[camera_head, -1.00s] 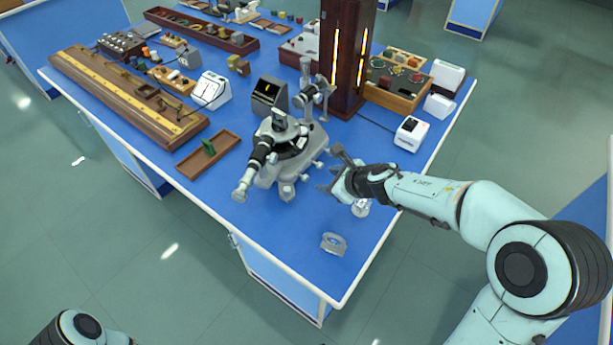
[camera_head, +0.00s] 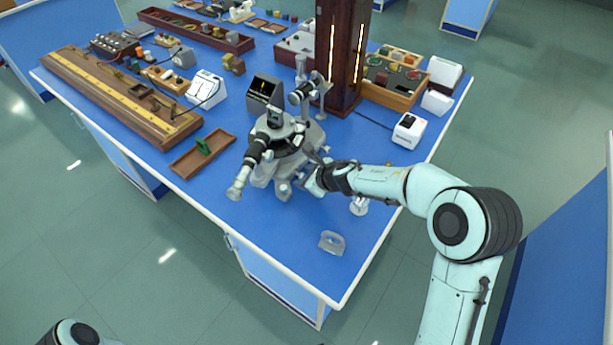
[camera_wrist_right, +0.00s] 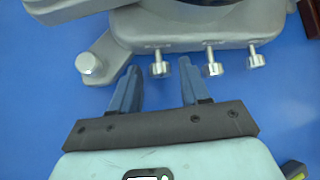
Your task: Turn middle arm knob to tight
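The grey spectrometer (camera_head: 278,150) stands on the blue bench, its telescope tube pointing toward the front left. In the right wrist view, three silver knobs stick out from the side of its grey base (camera_wrist_right: 190,25): a left knob (camera_wrist_right: 159,66), a middle knob (camera_wrist_right: 212,66) and a right knob (camera_wrist_right: 256,58). My right gripper (camera_head: 308,180) is beside the base. In the right wrist view my right gripper (camera_wrist_right: 158,66) is open, with the left knob between its fingertips. The middle knob is just right of the right finger. Contact cannot be told. My left gripper is out of view.
A clear prism-like piece (camera_head: 331,242) and a small round clear piece (camera_head: 359,206) lie on the front right of the bench. A brown tray (camera_head: 203,153) is left of the spectrometer. A tall dark lamp housing (camera_head: 341,55) stands behind. The bench's front corner is mostly free.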

